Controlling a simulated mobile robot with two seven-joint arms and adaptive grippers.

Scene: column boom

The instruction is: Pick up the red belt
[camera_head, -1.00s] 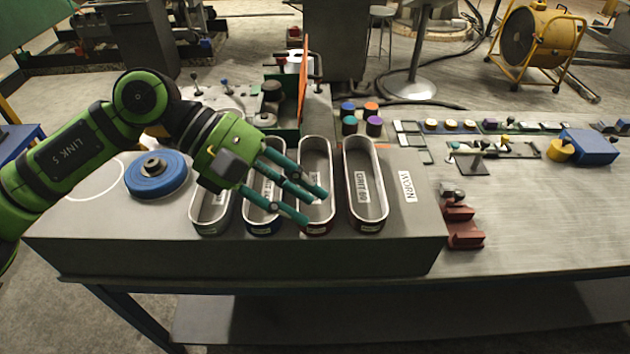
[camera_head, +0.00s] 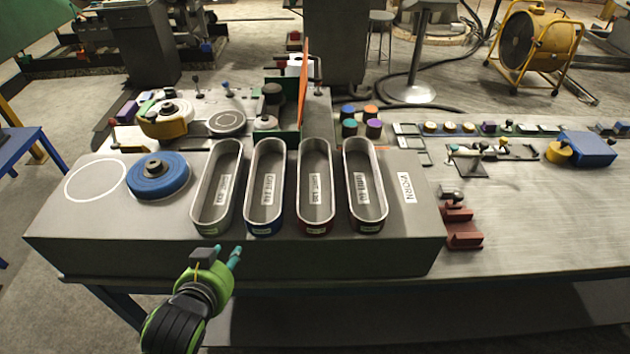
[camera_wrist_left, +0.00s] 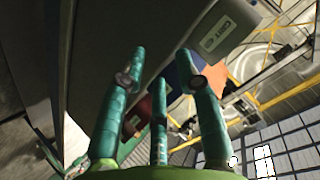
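Four oval belts stand in a row on a grey raised block. The red belt (camera_head: 326,227) is third from the left, with a red outer wall and a grit label inside. The grey belt (camera_head: 205,222) and blue belt (camera_head: 264,229) are left of it, and a dark-walled belt (camera_head: 366,226) is right of it. My left gripper (camera_head: 227,252) is in front of the block's front face, low and left of the red belt, not touching it. In the left wrist view the teal fingers (camera_wrist_left: 160,60) are spread with nothing held between them. My right gripper is out of view.
The grey block (camera_head: 415,225) also holds a blue disc (camera_head: 158,178) at left and a "WORN" label at right. Dark red holders (camera_head: 460,228) stand right of it. An upright orange panel (camera_head: 303,80) rises behind the belts. The bench's right front is clear.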

